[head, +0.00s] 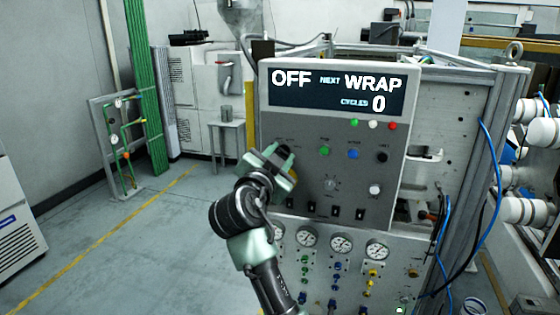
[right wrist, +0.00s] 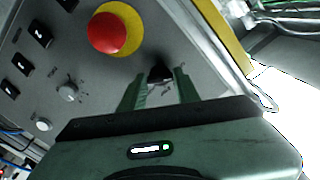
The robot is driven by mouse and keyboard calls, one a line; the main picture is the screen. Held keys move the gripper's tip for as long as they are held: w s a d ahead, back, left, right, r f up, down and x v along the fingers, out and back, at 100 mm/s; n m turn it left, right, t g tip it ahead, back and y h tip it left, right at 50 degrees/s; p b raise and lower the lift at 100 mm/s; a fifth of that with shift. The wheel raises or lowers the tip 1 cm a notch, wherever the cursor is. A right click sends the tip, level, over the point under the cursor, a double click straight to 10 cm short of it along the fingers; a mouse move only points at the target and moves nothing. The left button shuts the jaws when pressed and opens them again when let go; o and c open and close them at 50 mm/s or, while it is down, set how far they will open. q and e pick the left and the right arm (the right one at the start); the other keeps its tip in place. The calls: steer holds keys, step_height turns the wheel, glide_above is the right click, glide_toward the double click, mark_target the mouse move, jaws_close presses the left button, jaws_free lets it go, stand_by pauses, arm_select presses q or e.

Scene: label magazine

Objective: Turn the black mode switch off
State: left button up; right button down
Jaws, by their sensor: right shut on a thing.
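The black mode switch (right wrist: 160,73) is a small dark knob on the grey control panel (head: 340,135). In the right wrist view it sits between the two green fingers of my right gripper (right wrist: 160,88), near the panel's edge. My right gripper (head: 284,156) is shut on it. In the head view my gripper is at the left side of the panel and mostly hides the switch. The display (head: 336,92) reads OFF, NEXT WRAP, CYCLES 0. My left gripper is not in view.
A red mushroom button (right wrist: 108,33) on a yellow disc is close to my right gripper. Green (head: 325,151), blue (head: 353,154) and black (head: 383,157) buttons lie to the right. Gauges (head: 341,243) and valves are below. Open floor (head: 150,250) lies left.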

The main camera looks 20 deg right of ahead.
steer(key=shift+f+n, duration=0.2)
steer(key=shift+n, duration=0.8)
steer(key=c, duration=1)
jaws_free()
steer(key=shift+c, duration=0.2)
steer(key=shift+r, duration=0.1)
step_height(320, 180, up, 20)
steer(key=b, duration=0.3)
